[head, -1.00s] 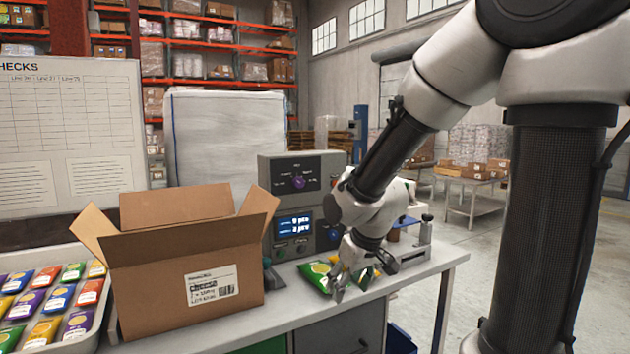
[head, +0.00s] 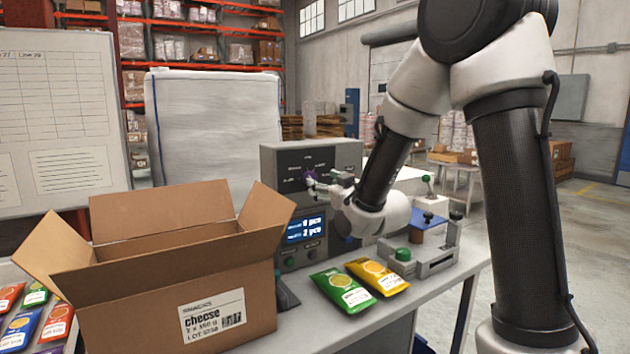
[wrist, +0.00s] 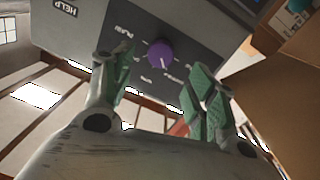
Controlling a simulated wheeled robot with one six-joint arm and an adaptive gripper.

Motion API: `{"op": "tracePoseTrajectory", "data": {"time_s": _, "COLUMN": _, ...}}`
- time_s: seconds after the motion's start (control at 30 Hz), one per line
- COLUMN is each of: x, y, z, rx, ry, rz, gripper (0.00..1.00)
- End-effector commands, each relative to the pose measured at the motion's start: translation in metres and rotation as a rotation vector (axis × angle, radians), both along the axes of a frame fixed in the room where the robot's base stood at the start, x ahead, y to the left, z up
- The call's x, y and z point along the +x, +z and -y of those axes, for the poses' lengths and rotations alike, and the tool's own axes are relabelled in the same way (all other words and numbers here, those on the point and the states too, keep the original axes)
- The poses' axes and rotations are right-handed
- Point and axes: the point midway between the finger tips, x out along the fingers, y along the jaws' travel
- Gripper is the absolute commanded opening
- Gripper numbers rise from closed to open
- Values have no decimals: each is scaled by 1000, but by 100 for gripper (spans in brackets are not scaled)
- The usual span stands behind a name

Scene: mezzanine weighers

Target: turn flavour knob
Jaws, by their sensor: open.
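The purple flavour knob (wrist: 160,53) sits on the dark upper panel of the grey control box (head: 350,157). In the wrist view it shows between my open fingers, a little beyond their tips, with the panel upside down and a label reading "PLAIN" beside it. In the head view the knob (head: 310,177) is partly hidden by my gripper (head: 325,186). My gripper also shows in the wrist view (wrist: 158,80); its green-padded fingers are apart with nothing between them. I cannot tell which label the knob points to. The box's display (head: 304,227) is lit blue.
An open cardboard box (head: 185,280) labelled "cheese" stands left of the control box. A green packet (head: 342,289) and a yellow packet (head: 377,276) lie on the table in front. A grey sealing device (head: 425,255) stands at right.

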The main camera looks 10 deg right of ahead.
Motion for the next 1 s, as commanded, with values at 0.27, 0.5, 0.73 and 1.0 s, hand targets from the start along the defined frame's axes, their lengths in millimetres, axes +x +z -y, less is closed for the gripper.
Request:
{"op": "tracePoseTrajectory", "data": {"time_s": 0.27, "x": 45, "y": -1, "z": -12, "rx": 0, "ry": 0, "rz": -2, "gripper": 57}}
{"op": "tracePoseTrajectory", "data": {"time_s": 0.5, "x": 62, "y": -1, "z": -17, "rx": 0, "ry": -1, "rz": -3, "gripper": 57}}
{"op": "tracePoseTrajectory", "data": {"time_s": 0.73, "x": 62, "y": -1, "z": -17, "rx": 0, "ry": -1, "rz": -4, "gripper": 55}}
{"op": "tracePoseTrajectory", "data": {"time_s": 1.0, "x": 62, "y": -1, "z": -17, "rx": 0, "ry": 0, "rz": -4, "gripper": 12}}
